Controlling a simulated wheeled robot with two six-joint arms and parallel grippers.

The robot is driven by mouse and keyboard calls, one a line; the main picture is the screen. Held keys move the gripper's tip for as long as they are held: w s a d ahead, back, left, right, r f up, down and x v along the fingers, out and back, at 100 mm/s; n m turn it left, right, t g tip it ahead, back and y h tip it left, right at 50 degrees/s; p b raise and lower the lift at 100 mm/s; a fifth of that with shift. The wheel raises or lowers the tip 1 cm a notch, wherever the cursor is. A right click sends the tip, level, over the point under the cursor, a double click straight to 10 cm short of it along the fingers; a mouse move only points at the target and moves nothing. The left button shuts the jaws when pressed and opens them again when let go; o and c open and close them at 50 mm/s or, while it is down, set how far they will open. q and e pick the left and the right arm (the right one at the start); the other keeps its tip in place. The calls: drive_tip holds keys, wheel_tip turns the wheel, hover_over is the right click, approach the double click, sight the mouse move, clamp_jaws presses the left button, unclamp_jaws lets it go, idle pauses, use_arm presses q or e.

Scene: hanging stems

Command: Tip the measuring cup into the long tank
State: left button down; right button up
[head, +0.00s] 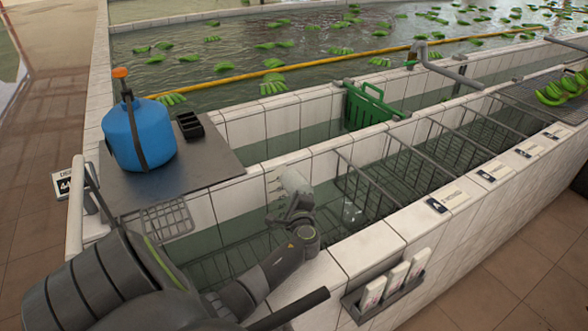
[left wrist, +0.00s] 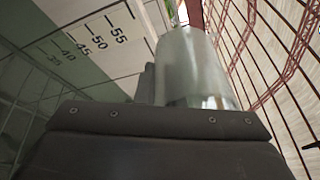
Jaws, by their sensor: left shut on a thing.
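My left gripper (head: 291,208) reaches over the near end of the long tank (head: 372,245), a white-tiled trough with water and wire racks. It is shut on a pale grey, cylinder-like thing, which looks like the measuring cup (head: 296,184). The cup also shows in the left wrist view (left wrist: 192,62), rising past the dark gripper body (left wrist: 155,145). In the head view it looks tilted, its top toward the upper left. Its mouth and contents cannot be made out. The fingertips are mostly hidden. My right gripper is not in view.
A blue sprayer tank (head: 139,134) and black tray (head: 190,126) stand on a metal plate at the left. A green crate (head: 369,106) sits behind. Wall scale marks (left wrist: 90,42) show nearby. A clear patch (head: 352,212) shows by the racks. Bananas (head: 562,88) lie right.

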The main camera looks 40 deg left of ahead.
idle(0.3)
use_arm(q)
drive_tip(key=shift+s+a+n+g+p, duration=0.15)
drive_tip(key=shift+n+g+p, duration=0.15)
drive_tip(key=shift+n+g, duration=0.15)
drive_tip(key=shift+f+n+g+h+p, duration=0.25)
drive_tip(key=shift+g+h, duration=0.2)
drive_tip(key=shift+h, duration=0.35)
drive_tip(key=shift+s+d+f+n+g+h+p, duration=0.15)
drive_tip(key=shift+d+f+g+h+p, duration=0.1)
drive_tip(key=shift+d+h, duration=0.25)
drive_tip(key=shift+w+d+f+n+g+h+p, duration=0.15)
drive_tip(key=shift+d+g+h, duration=0.1)
drive_tip(key=shift+d+h, duration=0.2)
drive_tip(key=h+p, duration=0.2)
drive_tip(key=p, duration=0.1)
drive_tip(key=shift+s+d+r+g, duration=0.2)
drive_tip(key=shift+d+g, duration=0.2)
drive_tip(key=shift+s+d+f+n+g+h+p, duration=0.15)
drive_tip(key=shift+d+n+g+h+p, duration=0.15)
drive_tip(key=shift+h+p, duration=0.5)
drive_tip(key=shift+s+d+n+g+h+p, duration=0.1)
drive_tip(key=shift+d+n+g+h+p, duration=0.15)
drive_tip(key=shift+d+g+h+p, duration=0.75)
drive_tip(key=shift+s+n+t+h+p, duration=0.15)
drive_tip(key=shift+n+h+p, duration=0.25)
drive_tip(key=shift+h, duration=1.35)
drive_tip(key=shift+s+d+n+g+h+p, duration=0.15)
drive_tip(key=shift+d+g+h+p, duration=0.5)
drive_tip(key=shift+h, duration=0.75)
